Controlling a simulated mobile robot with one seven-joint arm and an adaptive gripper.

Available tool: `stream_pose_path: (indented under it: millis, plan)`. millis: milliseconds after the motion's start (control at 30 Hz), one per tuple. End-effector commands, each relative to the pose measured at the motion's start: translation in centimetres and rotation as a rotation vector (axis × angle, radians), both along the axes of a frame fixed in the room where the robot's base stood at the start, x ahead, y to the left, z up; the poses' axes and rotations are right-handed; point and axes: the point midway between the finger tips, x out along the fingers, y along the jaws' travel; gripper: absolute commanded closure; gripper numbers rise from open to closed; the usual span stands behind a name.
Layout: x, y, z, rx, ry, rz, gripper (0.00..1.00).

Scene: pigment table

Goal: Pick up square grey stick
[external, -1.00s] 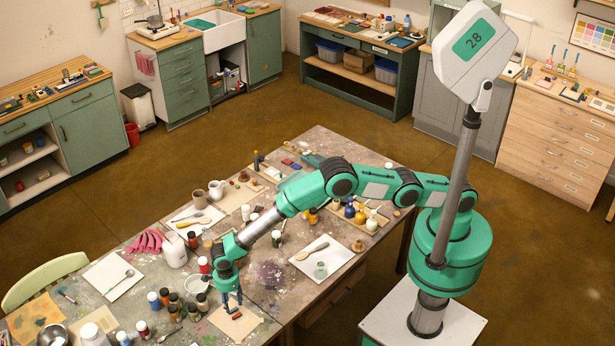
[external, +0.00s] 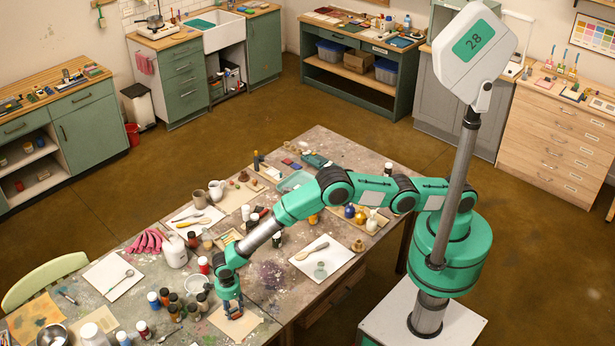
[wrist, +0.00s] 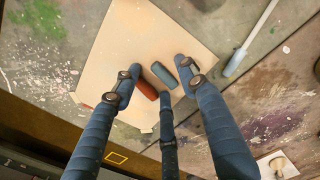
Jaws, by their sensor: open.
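In the wrist view, a short grey stick (wrist: 164,75) lies flat on a beige sheet (wrist: 165,35), between the fingertips of my gripper (wrist: 157,78). A red-brown stick (wrist: 147,88) lies just left of it, close to the left fingertip. My gripper is open and holds nothing. A third, thin finger comes up from below between the other two. In the external view, my gripper (external: 234,310) is low over the beige sheet (external: 258,324) near the table's front edge and hides most of the sticks.
A pale-handled tool (wrist: 250,40) lies right of the sheet. Several small jars (external: 165,295) and a white bowl (external: 196,284) stand left of my gripper.

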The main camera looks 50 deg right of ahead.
Motion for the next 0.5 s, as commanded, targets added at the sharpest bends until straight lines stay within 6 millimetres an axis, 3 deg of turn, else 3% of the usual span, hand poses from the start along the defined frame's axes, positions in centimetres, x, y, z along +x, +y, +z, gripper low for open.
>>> stream_pose_path:
  millis: [300, 433, 500]
  plan:
    - [0.0, -0.01, -0.01, 0.0, 0.0, 0.0, 0.6]
    - [-0.01, -0.01, -0.01, 0.0, 0.0, 0.0, 0.86]
    - [0.0, -0.01, -0.01, 0.0, 0.0, 0.0, 0.9]
